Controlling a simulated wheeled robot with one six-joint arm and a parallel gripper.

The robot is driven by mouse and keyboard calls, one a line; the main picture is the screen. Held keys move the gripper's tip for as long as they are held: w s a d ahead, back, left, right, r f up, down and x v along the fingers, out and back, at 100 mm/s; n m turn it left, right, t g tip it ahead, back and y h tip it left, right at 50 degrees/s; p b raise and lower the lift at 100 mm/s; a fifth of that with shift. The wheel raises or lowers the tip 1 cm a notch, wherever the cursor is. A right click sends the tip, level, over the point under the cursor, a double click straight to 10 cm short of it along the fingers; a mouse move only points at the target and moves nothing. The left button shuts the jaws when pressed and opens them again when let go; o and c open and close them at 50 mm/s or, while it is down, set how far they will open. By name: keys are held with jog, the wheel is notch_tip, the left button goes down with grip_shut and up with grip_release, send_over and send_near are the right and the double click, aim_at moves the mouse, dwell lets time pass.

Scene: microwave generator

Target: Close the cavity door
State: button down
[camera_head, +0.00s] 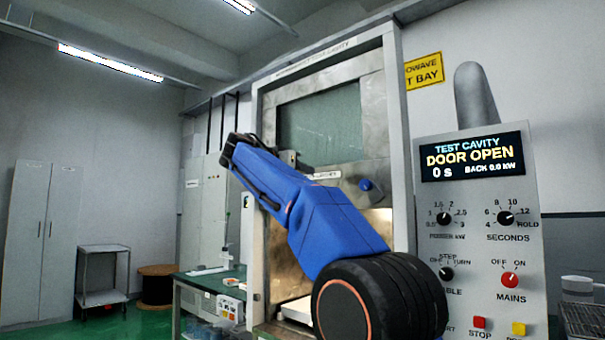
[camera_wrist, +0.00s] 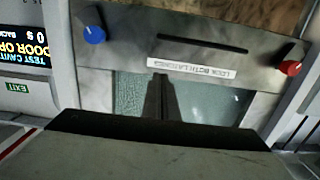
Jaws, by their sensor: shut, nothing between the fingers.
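The cavity door (camera_head: 372,168) is a grey metal panel with a mesh window, standing high in its frame. Below its lower edge the lit cavity (camera_head: 380,225) is open. A blue knob (camera_head: 365,186) sits at the door's lower right. The wrist view shows the door upside down, with the blue knob (camera_wrist: 94,32), a red knob (camera_wrist: 290,67), a dark bar (camera_wrist: 203,43) and a latch label (camera_wrist: 192,71). My gripper (camera_wrist: 160,80) is shut and empty in front of the window, by the label. I cannot tell whether it touches. In the head view my arm hides part of the door.
The control panel (camera_head: 484,240) at right reads DOOR OPEN. A green-topped bench (camera_head: 205,281) stands left of the frame. Farther left are a trolley (camera_head: 104,275), a cable drum (camera_head: 156,287) and grey lockers (camera_head: 38,240). Green floor between them is clear.

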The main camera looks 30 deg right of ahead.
jog(key=w+d+f, duration=0.2)
jog(key=d+f, duration=0.2)
jog(key=d, duration=0.3)
jog(key=shift+w+d+f, duration=0.15)
jog(key=shift+w, duration=0.15)
dwell(0.4)
notch_tip(320, 180, down, 50)
